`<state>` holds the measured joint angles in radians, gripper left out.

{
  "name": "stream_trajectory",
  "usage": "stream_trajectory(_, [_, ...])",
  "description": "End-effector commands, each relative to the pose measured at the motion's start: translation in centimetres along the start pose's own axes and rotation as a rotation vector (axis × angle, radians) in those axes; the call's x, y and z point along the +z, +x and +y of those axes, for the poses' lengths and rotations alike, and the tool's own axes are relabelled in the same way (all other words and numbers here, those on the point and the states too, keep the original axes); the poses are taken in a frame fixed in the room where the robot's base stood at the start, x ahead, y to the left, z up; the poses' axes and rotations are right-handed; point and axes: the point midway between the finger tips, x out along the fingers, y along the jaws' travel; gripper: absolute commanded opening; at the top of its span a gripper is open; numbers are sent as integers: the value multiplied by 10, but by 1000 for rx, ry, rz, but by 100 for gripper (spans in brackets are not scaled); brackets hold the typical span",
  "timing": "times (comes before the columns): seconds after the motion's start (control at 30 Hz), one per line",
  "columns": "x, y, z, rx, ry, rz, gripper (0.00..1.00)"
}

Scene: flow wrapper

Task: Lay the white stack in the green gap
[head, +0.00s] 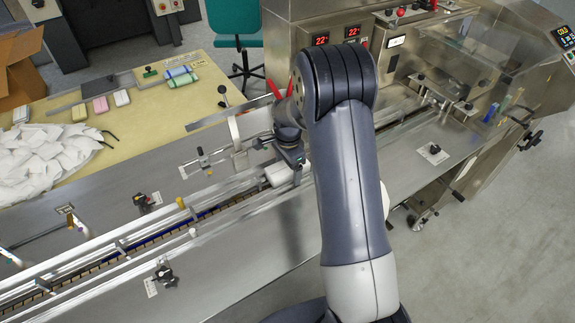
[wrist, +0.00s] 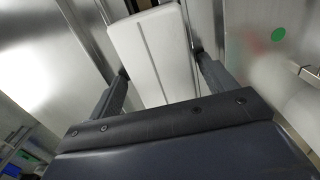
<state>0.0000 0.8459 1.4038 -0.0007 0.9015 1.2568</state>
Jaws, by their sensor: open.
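The white stack (wrist: 148,45) fills the space between the two fingers of my gripper (wrist: 160,62) in the wrist view. It is a long white block with a groove along its face. The fingers stand open, one on each side of it. Whether they touch it I cannot tell. In the head view my gripper (head: 286,164) is over the metal infeed track, and the white stack (head: 277,174) shows partly below it. I cannot make out a green gap in the head view.
Guide rails (head: 130,245) run along the infeed beside my gripper. The wrapper machine (head: 335,30) stands behind my arm. A tan table (head: 150,115) at left holds a white pile (head: 45,150), coloured packs (head: 180,76) and small blocks (head: 100,104). Control knobs (head: 165,275) stick up in front.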

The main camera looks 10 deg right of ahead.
Motion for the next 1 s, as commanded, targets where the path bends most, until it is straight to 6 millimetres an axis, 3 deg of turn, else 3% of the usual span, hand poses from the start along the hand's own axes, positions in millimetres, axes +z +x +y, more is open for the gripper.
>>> stream_trajectory(0.33, [-1, -10, -3, -10, 0, 3, 79])
stream_trajectory(0.8, [-1, -94, -2, -7, 0, 2, 79])
stream_trajectory(1.0, [-1, -108, -1, -4, 0, 1, 79])
